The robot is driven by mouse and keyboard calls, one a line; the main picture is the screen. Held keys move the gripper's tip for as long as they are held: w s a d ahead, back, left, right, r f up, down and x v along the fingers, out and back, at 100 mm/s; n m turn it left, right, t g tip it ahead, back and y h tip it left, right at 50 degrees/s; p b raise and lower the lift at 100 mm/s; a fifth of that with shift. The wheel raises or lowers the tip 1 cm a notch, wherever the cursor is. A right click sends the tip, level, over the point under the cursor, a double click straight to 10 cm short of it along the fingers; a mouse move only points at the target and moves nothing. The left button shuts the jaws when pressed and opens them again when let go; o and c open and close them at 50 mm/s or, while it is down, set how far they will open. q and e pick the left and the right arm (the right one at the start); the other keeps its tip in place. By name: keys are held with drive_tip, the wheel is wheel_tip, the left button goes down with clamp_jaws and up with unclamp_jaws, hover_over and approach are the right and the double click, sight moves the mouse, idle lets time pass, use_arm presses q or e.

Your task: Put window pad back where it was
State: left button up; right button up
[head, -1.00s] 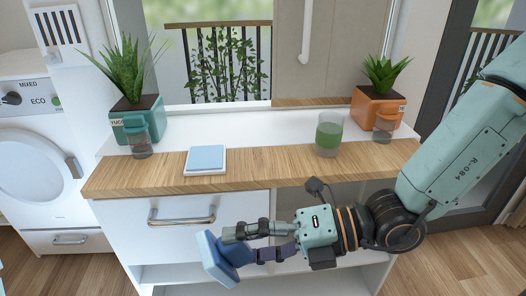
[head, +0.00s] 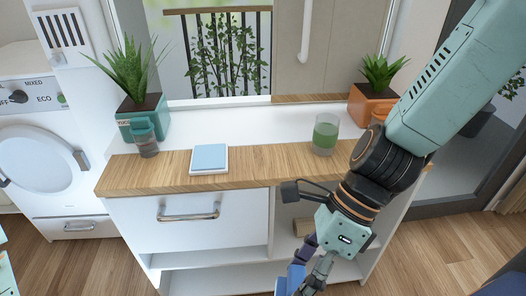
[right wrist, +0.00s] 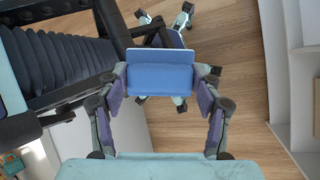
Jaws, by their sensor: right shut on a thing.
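The window pad, a blue block with a paler face, is held in my right gripper (head: 308,272). In the head view the pad (head: 292,280) is low in front of the cabinet, partly cut off by the bottom edge. In the right wrist view the pad (right wrist: 160,78) sits between the two fingers of my right gripper (right wrist: 160,92), which touch its sides. A white square tray (head: 193,171) with a light blue top (head: 209,156) lies on the wooden counter edge. My left gripper is not in view.
Below are a drawer handle (head: 188,213) and open shelves. A washing machine (head: 40,150) stands at left.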

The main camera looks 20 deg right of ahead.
sight(306, 266)
drive_tip(key=w+d, duration=0.1)
drive_tip(key=w+d+n+p, duration=0.1)
drive_tip(key=shift+d+r+t+h, duration=0.15)
drive_tip(key=shift+d+t+h, duration=0.15)
drive_tip(key=shift+d+h, duration=0.1)
drive_tip(key=w+d+r+n+t+p, duration=0.1)
drive_tip(key=w+d+r+p, duration=0.1)
drive_tip(key=w, duration=0.3)
drive_tip(key=w+d+r+n+t+h+p, duration=0.1)
drive_tip(key=w+d+r+p, duration=0.1)
drive_tip(key=w+d, duration=0.2)
drive_tip(key=shift+w+d+r+n, duration=0.3)
drive_tip(key=shift+w+r, duration=0.05)
drive_tip(key=shift+w, duration=0.3)
